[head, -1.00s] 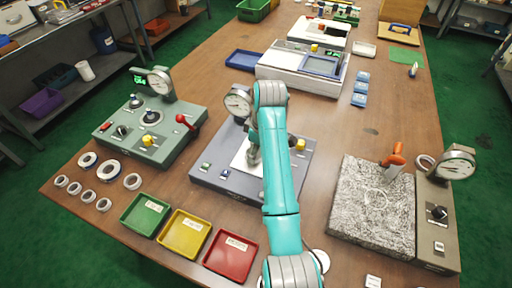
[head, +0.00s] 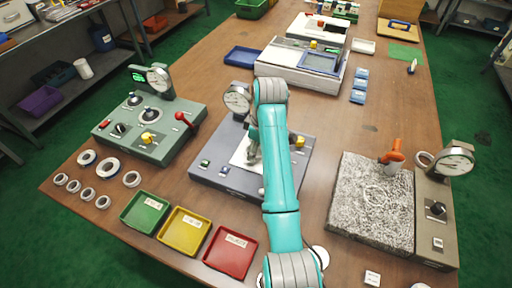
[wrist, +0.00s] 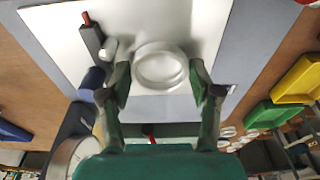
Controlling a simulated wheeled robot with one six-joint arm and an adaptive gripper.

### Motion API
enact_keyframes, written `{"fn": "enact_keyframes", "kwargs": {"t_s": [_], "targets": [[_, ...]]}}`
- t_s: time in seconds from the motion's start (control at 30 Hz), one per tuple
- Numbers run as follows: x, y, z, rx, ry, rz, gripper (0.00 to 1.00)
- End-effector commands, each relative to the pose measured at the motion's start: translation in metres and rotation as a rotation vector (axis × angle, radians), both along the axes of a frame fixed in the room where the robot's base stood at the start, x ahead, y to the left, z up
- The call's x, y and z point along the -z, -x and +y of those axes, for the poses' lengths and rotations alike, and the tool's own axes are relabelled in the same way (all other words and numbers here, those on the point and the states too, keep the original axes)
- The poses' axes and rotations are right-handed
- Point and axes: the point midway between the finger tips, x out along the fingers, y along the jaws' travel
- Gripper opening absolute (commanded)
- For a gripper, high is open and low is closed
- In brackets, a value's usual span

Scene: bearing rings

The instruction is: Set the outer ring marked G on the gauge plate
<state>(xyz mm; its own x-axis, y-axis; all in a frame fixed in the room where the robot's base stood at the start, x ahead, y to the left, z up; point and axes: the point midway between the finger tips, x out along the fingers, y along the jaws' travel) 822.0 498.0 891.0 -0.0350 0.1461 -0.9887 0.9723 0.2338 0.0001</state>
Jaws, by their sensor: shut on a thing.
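My gripper (wrist: 160,72) is shut on a pale metal ring (wrist: 160,66), with one fingertip on each side of it. The ring is over the white plate (wrist: 60,22) of the blue-grey gauge stand; I cannot tell whether it touches the plate. A dark post with a red tip (wrist: 91,38) and a small pale cylinder (wrist: 108,48) are beside the ring. No letter is readable on the ring. In the head view my gripper (head: 253,155) is low over the gauge stand (head: 225,182), and my arm hides part of it.
A dial gauge (head: 237,99) stands at the back of the stand. Several loose rings (head: 107,168) lie at the left. Green (head: 146,212), yellow (head: 184,231) and red (head: 231,251) trays line the front. A speckled stone plate (head: 372,205) is at the right.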

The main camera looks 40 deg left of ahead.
Motion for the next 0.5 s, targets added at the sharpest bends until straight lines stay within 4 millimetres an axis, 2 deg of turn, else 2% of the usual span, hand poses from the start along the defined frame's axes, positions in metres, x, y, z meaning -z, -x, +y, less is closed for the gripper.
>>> {"fn": "enact_keyframes", "kwargs": {"t_s": [0.27,0.3,0.37,0.4,0.5], "targets": [[0.0038,0.0000,0.0001,0.000,0.000,0.000,0.26],[0.0032,-0.0002,0.0001,0.000,0.000,-0.001,0.73],[0.0032,-0.0001,0.0001,0.000,0.000,-0.001,0.88],[0.0032,-0.0001,0.0001,0.000,0.000,0.000,0.92],[0.0032,-0.0001,0.0001,0.000,0.000,0.000,0.92]]}}
